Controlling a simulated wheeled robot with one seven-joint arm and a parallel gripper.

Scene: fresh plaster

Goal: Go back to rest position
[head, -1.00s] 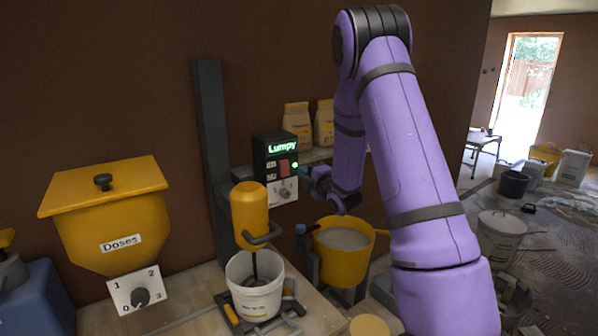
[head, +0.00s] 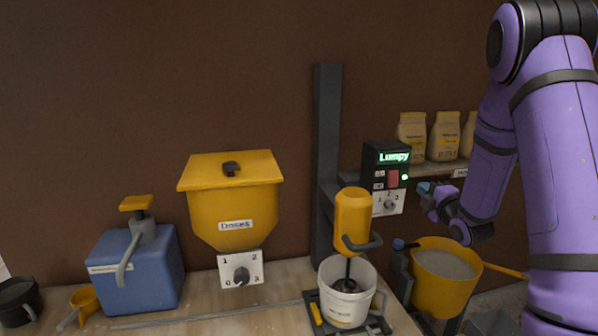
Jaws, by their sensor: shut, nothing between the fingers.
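My gripper (head: 426,190) is at the right of the head view, at the end of my purple arm. It is shut and empty, just to the right of the mixer's control box (head: 381,160), whose display reads "Lumpy" and whose green light is lit. I cannot tell whether the fingertips touch the box. The yellow mixer (head: 352,215) stands upright with its paddle down in a white bucket (head: 338,306).
A yellow "Doses" hopper (head: 235,210) with a dial (head: 241,268) hangs left of the mixer. A blue pump container (head: 135,270), yellow scoop (head: 84,300) and black cup (head: 18,300) stand farther left. A yellow bucket (head: 440,298) is below my gripper; paper bags (head: 444,135) line the shelf.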

